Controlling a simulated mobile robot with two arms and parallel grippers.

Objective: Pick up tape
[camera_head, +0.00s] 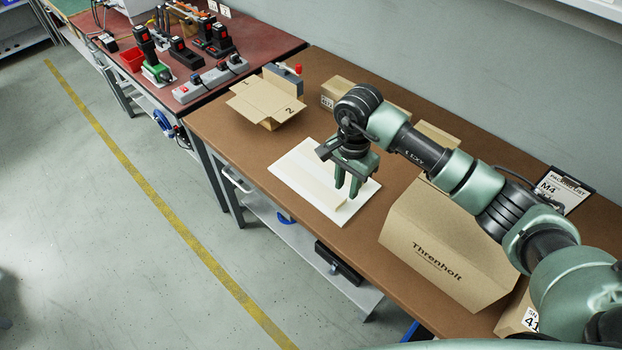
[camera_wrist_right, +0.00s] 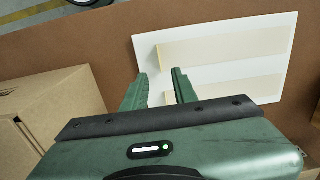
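Two pale cream strips, which look like tape, lie on a white sheet (camera_head: 283,176) on the brown table. In the head view one tape strip (camera_head: 306,186) shows to the left of my right gripper (camera_head: 347,190). In the right wrist view the sheet (camera_wrist_right: 147,48) bears an upper strip (camera_wrist_right: 220,50) and a lower strip (camera_wrist_right: 235,91), partly hidden by my gripper. My right gripper (camera_wrist_right: 161,75) points down over the sheet near the strips' ends, with its fingers apart and nothing between them. I cannot tell its exact height. My left gripper is not in view.
A large Threnholt carton (camera_head: 440,245) stands to the right of the sheet. An open carton (camera_head: 265,101) is at the table's far left, with closed cartons along the wall. A red bench (camera_head: 275,37) holds several tools. The table's front edge is close to the sheet.

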